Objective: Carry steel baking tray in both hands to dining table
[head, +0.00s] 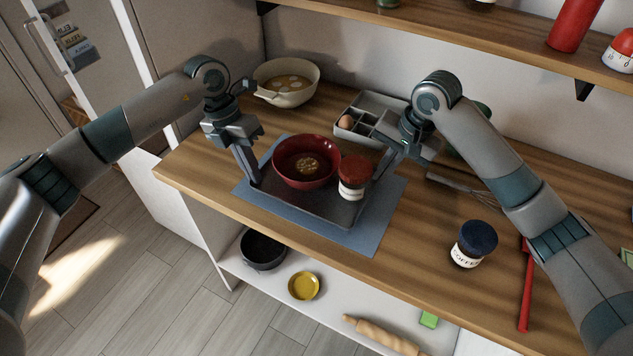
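The dark steel baking tray (318,204) lies on a blue-grey mat (372,238) on the wooden counter. On it stand a red bowl (289,172) with brown contents and a white jar with a red lid (353,178). My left gripper (254,178) points down at the tray's left end. My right gripper (379,174) reaches down at its right end, beside the jar. Both fingertips are close to the tray's rim; whether they are closed on it is unclear. No dining table can be made out.
On the counter are a pot (287,82), a sectioned box with an egg (372,112), a whisk (466,190), a coffee jar (473,244) and a red utensil (525,285). A shelf (480,50) overhangs the back. Open floor (110,265) lies left.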

